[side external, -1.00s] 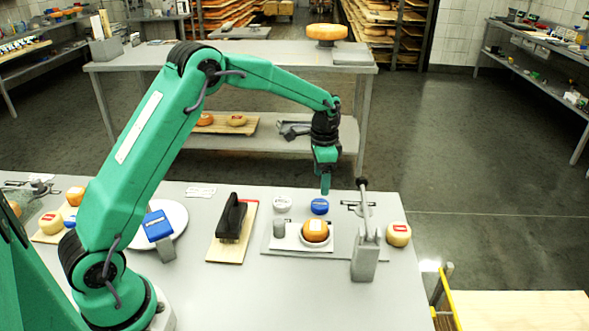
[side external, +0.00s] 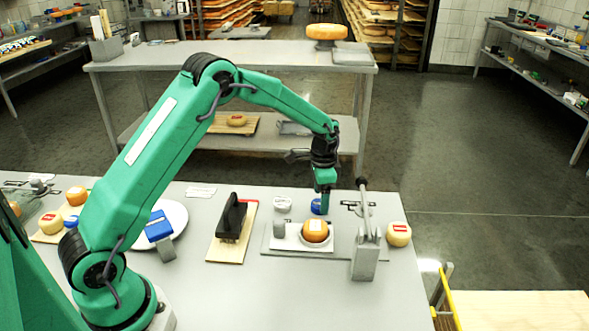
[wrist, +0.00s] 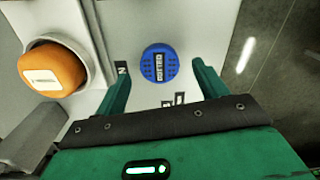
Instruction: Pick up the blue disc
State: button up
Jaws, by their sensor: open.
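My gripper (side external: 325,205) points down over the disc in the side view. In the wrist view my gripper (wrist: 152,68) is open with nothing between its fingers. I cannot tell the exact height of the fingertips above the board.
The orange cheese wheel (side external: 315,231) sits in a white dish close in front of the disc.

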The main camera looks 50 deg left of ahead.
jog(key=shift+f, duration=0.9)
jog(key=c, duration=1.1)
jog(key=shift+r, duration=0.15)
jog(key=shift+r, duration=0.55)
jog(key=r, duration=0.3)
jog(key=shift+s+d+r, duration=0.1)
jog(key=shift+d, duration=0.2)
jog(key=s+d+r, duration=0.1)
jog(key=d+r, duration=0.1)
jog(key=d, duration=0.1)
jog(key=s+d+r, duration=0.2)
jog(key=d, duration=0.1)
jog(key=s+d+r, duration=0.2)
jog(key=d, duration=0.1)
jog(key=shift+s+d+r, duration=0.15)
jog(key=shift+d+r, duration=0.1)
jog(key=shift+d, duration=0.15)
